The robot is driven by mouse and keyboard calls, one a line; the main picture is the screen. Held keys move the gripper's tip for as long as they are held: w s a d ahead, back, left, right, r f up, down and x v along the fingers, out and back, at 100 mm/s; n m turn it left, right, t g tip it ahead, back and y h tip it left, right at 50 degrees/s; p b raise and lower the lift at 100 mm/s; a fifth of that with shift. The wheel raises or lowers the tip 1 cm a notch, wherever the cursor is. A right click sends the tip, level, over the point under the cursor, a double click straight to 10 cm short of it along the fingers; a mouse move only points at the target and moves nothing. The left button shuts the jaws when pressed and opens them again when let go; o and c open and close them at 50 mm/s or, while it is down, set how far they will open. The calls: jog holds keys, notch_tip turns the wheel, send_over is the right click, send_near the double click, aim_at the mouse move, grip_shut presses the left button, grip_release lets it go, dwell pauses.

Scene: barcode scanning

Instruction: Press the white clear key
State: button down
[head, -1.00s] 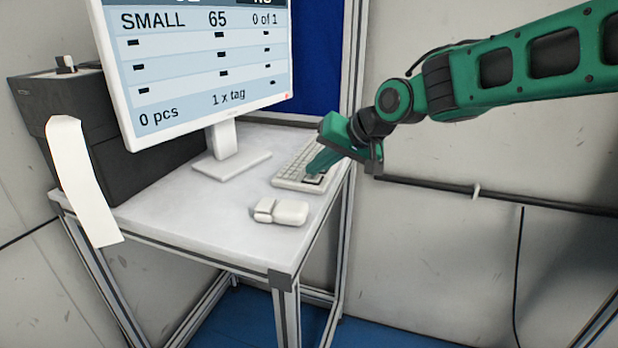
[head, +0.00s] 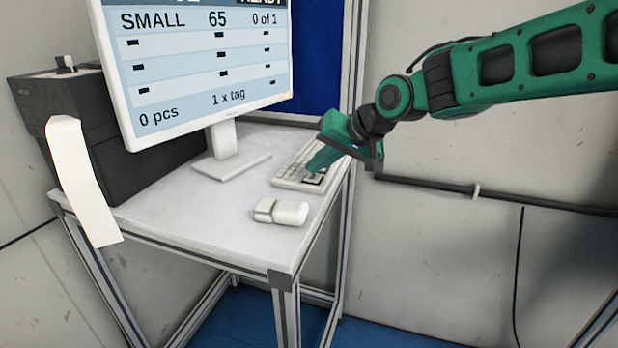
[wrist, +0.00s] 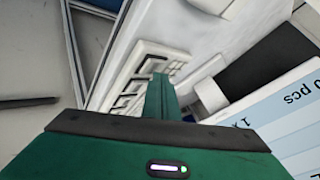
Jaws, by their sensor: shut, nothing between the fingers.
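A light keypad (head: 290,181) with pale and dark keys lies near the right edge of the white table. My green gripper (head: 311,169) is shut and empty, its tips low over the keypad. In the wrist view the fingers (wrist: 160,80) reach over the keypad (wrist: 135,75) and cover part of it. I cannot tell which key is the white clear key, or whether the tips touch a key. The monitor (head: 200,60) shows "SMALL", "65", "0 of 1", "0 pcs" and "1 x tag".
A white handheld device (head: 290,213) lies on the table (head: 225,230) in front of the keypad. A black printer (head: 60,110) with a hanging paper strip (head: 82,180) stands at the left.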

aim_at(317, 178)
jog(key=shift+r, duration=0.4)
jog(key=shift+r, duration=0.1)
jog(key=shift+r, duration=2.4)
